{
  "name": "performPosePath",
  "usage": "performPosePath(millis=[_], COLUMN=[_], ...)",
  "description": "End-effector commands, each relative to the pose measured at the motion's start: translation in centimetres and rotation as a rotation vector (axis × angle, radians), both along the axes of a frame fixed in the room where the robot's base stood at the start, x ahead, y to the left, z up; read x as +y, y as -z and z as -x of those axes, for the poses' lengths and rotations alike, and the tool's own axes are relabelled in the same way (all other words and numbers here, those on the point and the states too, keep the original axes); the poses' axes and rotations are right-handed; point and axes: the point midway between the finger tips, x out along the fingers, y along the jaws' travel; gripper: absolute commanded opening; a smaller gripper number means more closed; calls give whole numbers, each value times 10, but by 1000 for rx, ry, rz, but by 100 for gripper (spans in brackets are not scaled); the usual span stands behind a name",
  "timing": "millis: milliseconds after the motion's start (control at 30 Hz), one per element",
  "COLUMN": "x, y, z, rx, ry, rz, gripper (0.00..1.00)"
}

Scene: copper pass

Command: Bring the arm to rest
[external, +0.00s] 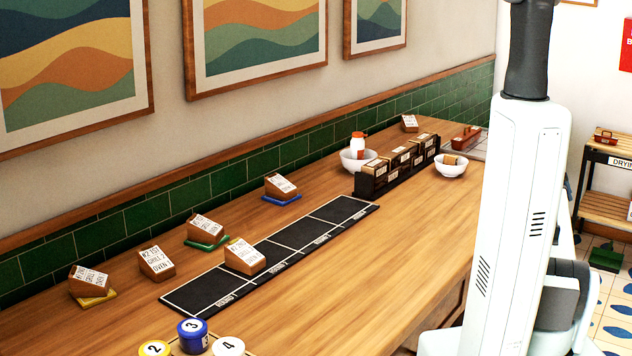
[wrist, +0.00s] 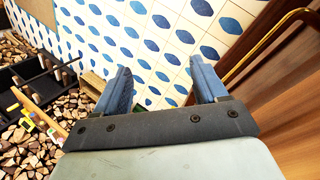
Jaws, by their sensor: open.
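My gripper (wrist: 160,88) shows in the wrist view with its two blue fingers spread wide apart and nothing between them. It hangs over a floor of cream tiles with blue patterns (wrist: 140,35). In the external view my white column and a dark arm link stand at the right, beside the long wooden counter (external: 425,235). My gripper is outside the external view, so its height and its distance from the counter cannot be told there.
Several wooden ticket blocks (external: 156,263) stand on the counter, one on a black mat (external: 210,289). A black rack (external: 372,185), white bowls (external: 451,168) and numbered pots (external: 192,335) stand there too. Chopped firewood (wrist: 25,55) and a brass rail (wrist: 262,45) flank my gripper in the wrist view.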

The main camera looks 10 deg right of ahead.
Motion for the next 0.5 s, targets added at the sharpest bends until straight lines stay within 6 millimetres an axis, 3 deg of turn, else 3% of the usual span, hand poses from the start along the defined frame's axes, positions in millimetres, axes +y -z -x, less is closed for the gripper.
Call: performPosePath(millis=[33,100,500], x=[3,6,46], y=[23,50,190], z=[14,25,99], rx=[2,-2,-8], ry=[36,84,362], rz=[-6,-15,-80], gripper=[72,72,72])
